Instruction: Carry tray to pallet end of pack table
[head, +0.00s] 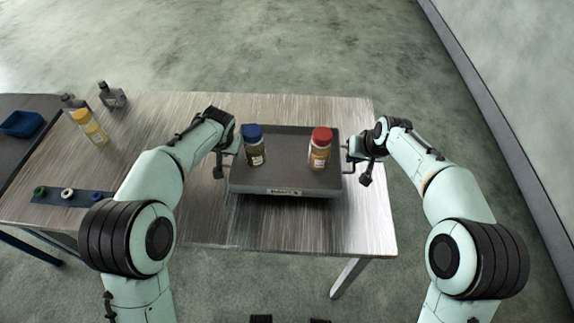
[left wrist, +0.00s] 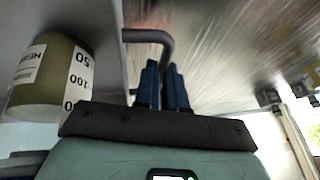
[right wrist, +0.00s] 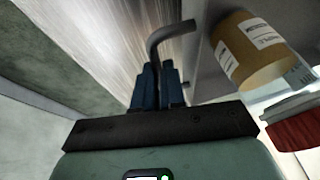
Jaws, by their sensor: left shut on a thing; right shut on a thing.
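The dark grey tray (head: 287,183) is over the right part of the wooden pack table (head: 205,225); I cannot tell for sure whether it touches the top. On it stand a blue-capped bottle (head: 254,147) at the left and a red-capped bottle (head: 320,150) at the right, both upright. My left gripper (head: 221,160) is at the tray's left side, its blue fingers (left wrist: 162,88) shut on the bent handle (left wrist: 160,38). My right gripper (head: 353,158) is at the right side, its fingers (right wrist: 157,88) shut on the other handle (right wrist: 168,33). The labelled bottles also show in the wrist views.
Yellow bottles (head: 90,127) and grey bottles (head: 112,96) stand at the table's far left. A dark strip with several coloured rings (head: 68,195) lies at the front left. A blue bin (head: 22,124) sits on a dark surface further left. The middle-left tabletop is clear.

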